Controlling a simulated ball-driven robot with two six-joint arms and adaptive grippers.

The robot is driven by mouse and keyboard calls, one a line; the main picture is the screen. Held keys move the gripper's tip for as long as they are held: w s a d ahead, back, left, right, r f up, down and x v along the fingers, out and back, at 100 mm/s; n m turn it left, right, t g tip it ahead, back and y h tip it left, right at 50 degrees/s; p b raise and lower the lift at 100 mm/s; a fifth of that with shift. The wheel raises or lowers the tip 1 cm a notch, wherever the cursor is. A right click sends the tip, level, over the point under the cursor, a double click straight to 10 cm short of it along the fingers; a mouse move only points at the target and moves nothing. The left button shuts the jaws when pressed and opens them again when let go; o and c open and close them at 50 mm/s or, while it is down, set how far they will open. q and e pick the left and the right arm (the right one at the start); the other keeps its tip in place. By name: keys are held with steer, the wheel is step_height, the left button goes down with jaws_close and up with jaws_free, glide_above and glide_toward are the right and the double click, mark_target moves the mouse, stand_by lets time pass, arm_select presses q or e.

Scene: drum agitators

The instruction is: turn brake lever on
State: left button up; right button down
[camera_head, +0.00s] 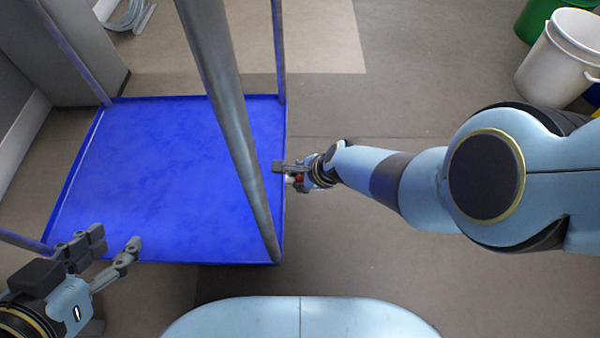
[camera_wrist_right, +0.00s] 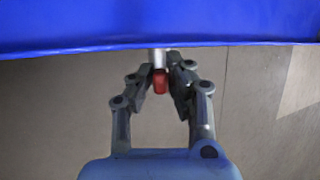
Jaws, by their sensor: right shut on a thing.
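The brake lever (camera_wrist_right: 160,82) is a small red tip on a short pale stem, just below the blue edge of the cart in the right wrist view. Its red tip also shows in the head view (camera_head: 299,179) at the cart's right edge. My right gripper (camera_head: 284,172) is at that edge, shut on the lever, with one finger on each side of it in the right wrist view (camera_wrist_right: 163,67). The fingers partly hide the lever and its stem. My left gripper (camera_head: 117,240) is open and empty over the near left corner of the cart.
The blue cart deck (camera_head: 150,165) is bare, with upright metal posts (camera_head: 228,105) at its corners. A white bucket (camera_head: 553,65) and a green bin (camera_head: 530,22) stand at the upper right. The grey floor (camera_head: 400,95) right of the cart is clear.

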steer(key=c, duration=1.3)
jaws_free()
